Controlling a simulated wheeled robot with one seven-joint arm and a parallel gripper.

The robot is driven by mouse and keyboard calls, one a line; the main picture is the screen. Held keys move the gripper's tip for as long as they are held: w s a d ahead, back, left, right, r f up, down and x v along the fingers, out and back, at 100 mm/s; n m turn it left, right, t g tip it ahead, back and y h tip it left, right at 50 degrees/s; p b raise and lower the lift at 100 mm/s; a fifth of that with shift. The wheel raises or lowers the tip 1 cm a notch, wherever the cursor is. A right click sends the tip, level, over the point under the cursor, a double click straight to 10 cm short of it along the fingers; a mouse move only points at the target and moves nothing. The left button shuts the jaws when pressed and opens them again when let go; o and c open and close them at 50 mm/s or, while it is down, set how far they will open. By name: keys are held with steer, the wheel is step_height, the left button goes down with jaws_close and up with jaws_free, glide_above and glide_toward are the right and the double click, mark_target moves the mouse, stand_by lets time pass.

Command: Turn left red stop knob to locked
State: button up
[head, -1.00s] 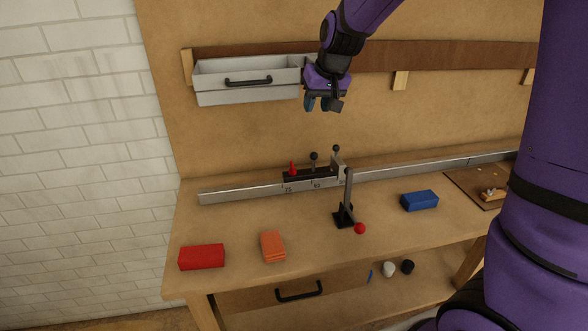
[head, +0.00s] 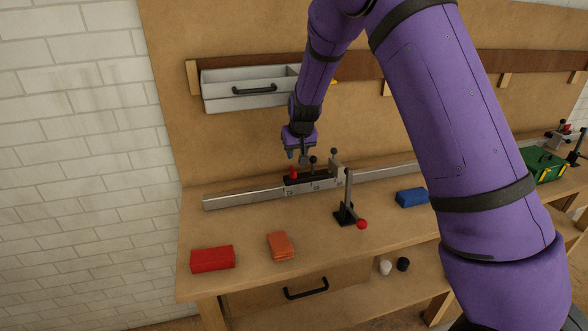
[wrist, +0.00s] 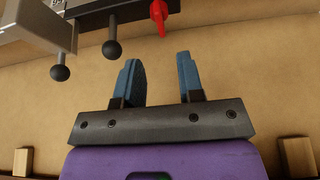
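The red stop knob (head: 293,172) sits at the left end of the black stop block (head: 307,181) on the metal rail. It also shows at the top of the wrist view as a red pointed knob (wrist: 159,15). My gripper (head: 297,154) is above and just behind the block in the head view. In the wrist view its two blue fingers (wrist: 160,80) are apart with nothing between them, and the red knob lies beyond their tips, not touching. Two black ball-ended levers stand to the right of the red knob in the head view; one ball (wrist: 112,49) is left of the fingers in the wrist view.
A toggle clamp with a red ball (head: 361,224) stands in front of the rail (head: 240,198). A red block (head: 213,259), an orange block (head: 281,246) and a blue block (head: 411,197) lie on the bench. A grey drawer (head: 250,88) hangs on the wall at upper left.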

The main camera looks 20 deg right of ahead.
mark_target(293, 168)
steer(key=x, duration=0.9)
steer(key=c, duration=0.6)
